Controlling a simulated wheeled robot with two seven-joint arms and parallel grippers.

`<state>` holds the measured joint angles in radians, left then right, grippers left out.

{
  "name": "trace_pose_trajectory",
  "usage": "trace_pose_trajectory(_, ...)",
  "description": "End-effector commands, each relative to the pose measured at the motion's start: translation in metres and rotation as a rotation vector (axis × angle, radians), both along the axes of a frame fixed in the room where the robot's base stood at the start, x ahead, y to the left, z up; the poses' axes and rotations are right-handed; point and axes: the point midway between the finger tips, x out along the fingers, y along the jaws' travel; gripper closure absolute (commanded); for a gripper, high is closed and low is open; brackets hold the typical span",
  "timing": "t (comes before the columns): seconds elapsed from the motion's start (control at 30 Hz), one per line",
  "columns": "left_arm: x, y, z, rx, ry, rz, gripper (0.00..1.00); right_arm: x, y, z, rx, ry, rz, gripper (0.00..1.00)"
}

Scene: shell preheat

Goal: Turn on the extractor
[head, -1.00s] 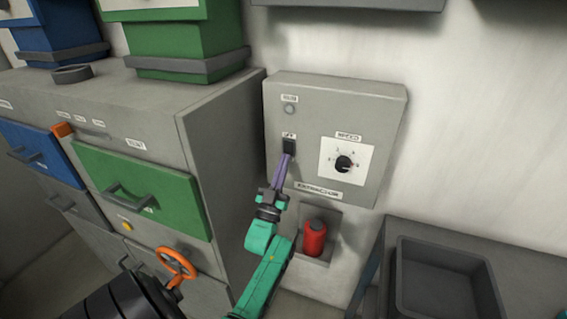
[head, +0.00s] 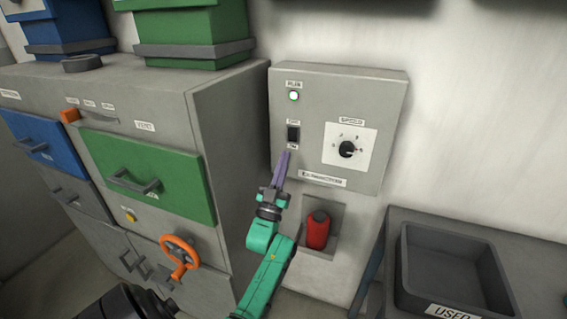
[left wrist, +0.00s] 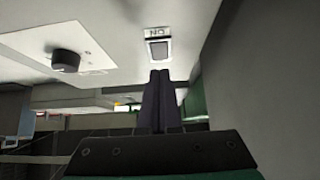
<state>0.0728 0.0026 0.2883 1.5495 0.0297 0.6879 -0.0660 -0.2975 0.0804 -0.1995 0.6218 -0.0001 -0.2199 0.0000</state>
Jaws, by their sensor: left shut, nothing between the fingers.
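The extractor box (head: 315,167) is a grey panel on the wall. It carries a black rocker switch (head: 293,134), which also shows just beyond my fingertips in the left wrist view (left wrist: 159,50). Above the switch, a small lamp (head: 293,96) glows pale green-white. A black speed knob (head: 347,149) sits on a white dial plate to the right. My left gripper (head: 286,154) is shut and empty, its purple fingertips just below the switch and seemingly apart from it. My right gripper is not in view.
A grey cabinet (head: 232,130) with a green drawer (head: 150,178) and an orange handwheel (head: 180,257) stands at the left. A red object (head: 317,230) sits in a recess below the box. A dark tray (head: 455,268) rests on a bench at the right.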

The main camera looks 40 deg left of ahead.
Motion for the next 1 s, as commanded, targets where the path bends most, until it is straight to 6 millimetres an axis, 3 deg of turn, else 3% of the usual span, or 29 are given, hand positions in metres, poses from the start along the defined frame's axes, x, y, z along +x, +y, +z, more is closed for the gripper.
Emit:
trace_pose_trajectory(0.03,-0.007,-0.002,-0.016,-0.002,0.004,-0.001,1.00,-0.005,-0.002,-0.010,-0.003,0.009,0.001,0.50)
trace_pose_trajectory(0.2,-0.028,-0.009,-0.044,-0.003,0.004,0.000,1.00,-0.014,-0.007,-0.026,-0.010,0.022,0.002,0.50)
trace_pose_trajectory(0.4,-0.049,-0.017,-0.072,-0.003,0.005,-0.001,1.00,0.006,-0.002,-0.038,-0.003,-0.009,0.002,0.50)
trace_pose_trajectory(1.0,-0.056,-0.019,-0.077,-0.001,0.003,0.000,1.00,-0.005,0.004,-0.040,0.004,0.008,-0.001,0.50)
